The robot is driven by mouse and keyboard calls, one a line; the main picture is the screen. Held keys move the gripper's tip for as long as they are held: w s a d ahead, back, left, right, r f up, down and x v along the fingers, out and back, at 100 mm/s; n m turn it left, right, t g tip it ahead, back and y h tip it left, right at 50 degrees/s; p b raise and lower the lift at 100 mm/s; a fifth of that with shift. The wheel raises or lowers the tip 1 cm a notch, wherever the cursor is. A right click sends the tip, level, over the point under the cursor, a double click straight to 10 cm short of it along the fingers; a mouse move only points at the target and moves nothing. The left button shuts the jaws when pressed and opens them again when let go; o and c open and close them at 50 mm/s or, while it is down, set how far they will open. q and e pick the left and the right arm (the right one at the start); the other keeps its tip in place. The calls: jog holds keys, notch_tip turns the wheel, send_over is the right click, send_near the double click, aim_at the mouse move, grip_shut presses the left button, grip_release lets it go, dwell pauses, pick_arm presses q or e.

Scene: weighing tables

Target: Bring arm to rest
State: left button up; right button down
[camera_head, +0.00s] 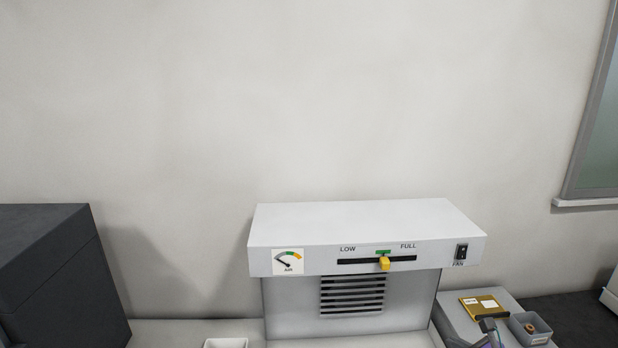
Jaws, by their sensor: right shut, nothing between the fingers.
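Only a small part of my right gripper (488,326) shows, at the bottom edge right of centre. It is shut and empty, in front of a grey surface that bears a yellow packet and a small grey bin. The rest of my right arm is cut off by the lower edge. My left gripper is not in view.
A white fan unit (365,224) with a yellow slider (384,263) stands against the wall. The yellow packet (481,306) and grey bin (530,328) are close to my right gripper. A dark box (60,275) stands at left. A white tray (226,343) shows at the bottom.

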jog(key=s+a+f+n+g, duration=0.45)
jog(key=a+f+n, duration=0.2)
jog(key=f, duration=0.45)
jog(key=s+a+f+n+g, duration=0.3)
jog(key=s+a+f+n, duration=0.3)
jog(key=f, duration=0.5)
jog(key=s+a+f+n+g+y, duration=0.2)
jog(key=s+a+f+n+g, duration=0.2)
jog(key=s+a+f+n, duration=1)
notch_tip(320, 180, down, 9)
jog(key=n+b, duration=0.1)
jog(key=b, duration=1)
jog(key=shift+s+a+n, duration=0.2)
jog(key=shift+a+n, duration=0.15)
jog(key=shift+a, duration=0.05)
